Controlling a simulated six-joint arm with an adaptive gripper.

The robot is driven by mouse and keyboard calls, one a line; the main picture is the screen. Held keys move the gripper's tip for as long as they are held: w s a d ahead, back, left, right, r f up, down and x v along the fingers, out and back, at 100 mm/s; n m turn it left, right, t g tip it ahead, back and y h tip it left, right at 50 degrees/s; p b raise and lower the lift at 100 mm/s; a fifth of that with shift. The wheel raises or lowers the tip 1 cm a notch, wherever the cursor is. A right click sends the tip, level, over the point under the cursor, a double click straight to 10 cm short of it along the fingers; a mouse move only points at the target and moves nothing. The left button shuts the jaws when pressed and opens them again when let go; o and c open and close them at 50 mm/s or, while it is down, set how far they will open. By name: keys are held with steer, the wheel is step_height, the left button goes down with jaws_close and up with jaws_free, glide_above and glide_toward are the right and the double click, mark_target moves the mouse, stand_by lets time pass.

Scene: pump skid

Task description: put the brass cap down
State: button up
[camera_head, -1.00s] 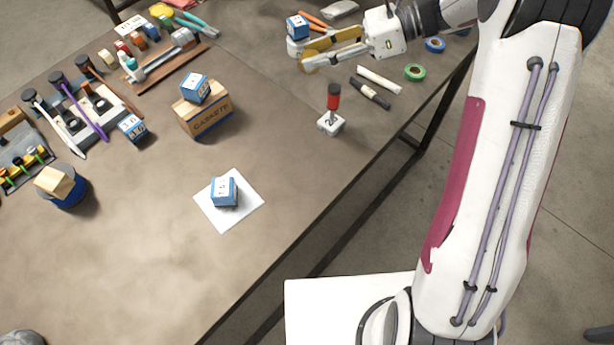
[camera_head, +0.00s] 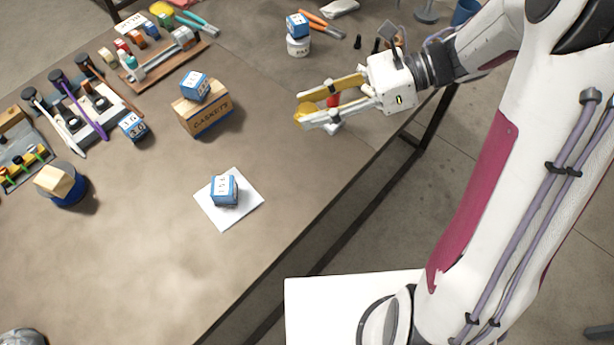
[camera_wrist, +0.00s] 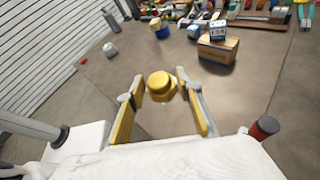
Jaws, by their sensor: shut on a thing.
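The brass cap (camera_wrist: 162,86) is a round yellow-gold piece with a flanged lower part, seen between the fingertips in the wrist view. My gripper (camera_head: 300,117) is shut on it and holds it above the workbench (camera_head: 150,260). In the wrist view, my gripper (camera_wrist: 164,88) has one yellow-padded finger on each side of the cap. In the head view the fingers largely hide the cap, and they pass in front of the red-handled switch.
A white sheet (camera_head: 246,210) with a blue-and-white box (camera_head: 224,190) lies left of my gripper. A gaskets carton (camera_head: 208,113) stands farther left. The red-handled switch (camera_wrist: 264,128) is close to my right finger in the wrist view.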

steer(key=shift+s, duration=0.4)
glide_above(313, 178)
step_height(313, 178, down, 11)
stand_by(0.3)
stand_by(0.3)
steer(key=shift+w+f, duration=0.1)
steer(key=shift+f, duration=2.8)
steer(key=shift+f, duration=2.1)
steer(key=shift+f, duration=0.15)
steer(key=o, duration=1.2)
